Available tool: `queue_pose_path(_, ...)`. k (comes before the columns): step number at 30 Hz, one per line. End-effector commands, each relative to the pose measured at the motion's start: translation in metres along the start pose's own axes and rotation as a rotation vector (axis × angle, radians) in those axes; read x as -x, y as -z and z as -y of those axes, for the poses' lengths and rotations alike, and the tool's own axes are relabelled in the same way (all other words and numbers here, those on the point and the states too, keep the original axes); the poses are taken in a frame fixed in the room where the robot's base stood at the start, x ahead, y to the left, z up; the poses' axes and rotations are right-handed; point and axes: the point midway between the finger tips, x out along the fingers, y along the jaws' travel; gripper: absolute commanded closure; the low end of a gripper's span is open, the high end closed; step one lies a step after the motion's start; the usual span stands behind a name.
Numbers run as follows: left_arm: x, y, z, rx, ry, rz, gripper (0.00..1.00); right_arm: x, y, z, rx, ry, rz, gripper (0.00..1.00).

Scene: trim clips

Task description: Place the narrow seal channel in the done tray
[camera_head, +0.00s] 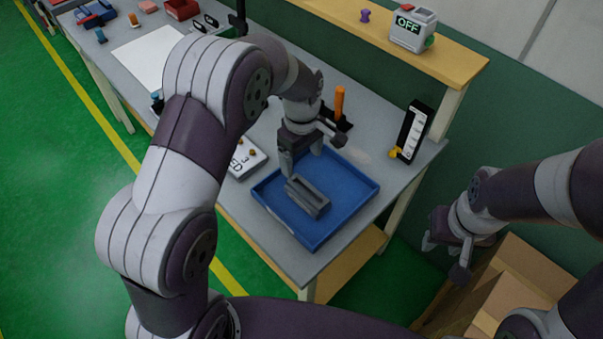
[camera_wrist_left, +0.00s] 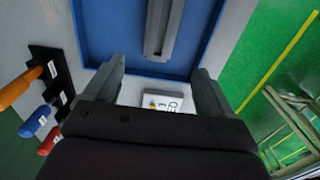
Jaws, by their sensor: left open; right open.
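The grey seal channel (camera_head: 308,198), with a long groove, lies in the blue tray (camera_head: 341,218); I cannot tell its width class. In the left wrist view the channel (camera_wrist_left: 163,22) lies on the tray floor, beyond the fingertips. My left gripper (camera_head: 302,160) is open and empty, above the tray's far left part, apart from the channel. Its spread fingers also show in the left wrist view (camera_wrist_left: 160,72). My right gripper (camera_head: 444,257) is open and empty, off the table's right end above the cardboard boxes.
A white sign block (camera_head: 245,160) stands left of the tray. A holder with an orange-handled tool (camera_head: 339,103) is behind it, and a black-and-white upright block (camera_head: 411,131) is at the right. A shelf (camera_head: 380,35) with an OFF device (camera_head: 413,29) runs behind.

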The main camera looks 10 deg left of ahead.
Motion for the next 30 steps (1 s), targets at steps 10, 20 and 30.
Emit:
queue_pose_path(10, 0.039, -0.011, 0.1, -0.568, -0.053, -0.05, 0.16, -0.002, 0.0, 0.0, 0.0, 0.0, 0.0, 0.57)
queue_pose_path(20, 0.038, -0.038, 0.179, -1.007, -0.065, -0.111, 0.16, -0.002, 0.0, 0.0, 0.0, 0.0, 0.0, 0.57)
queue_pose_path(30, 0.038, -0.038, 0.178, -1.006, -0.064, -0.108, 0.16, -0.002, 0.0, 0.0, 0.0, 0.0, 0.0, 0.57)
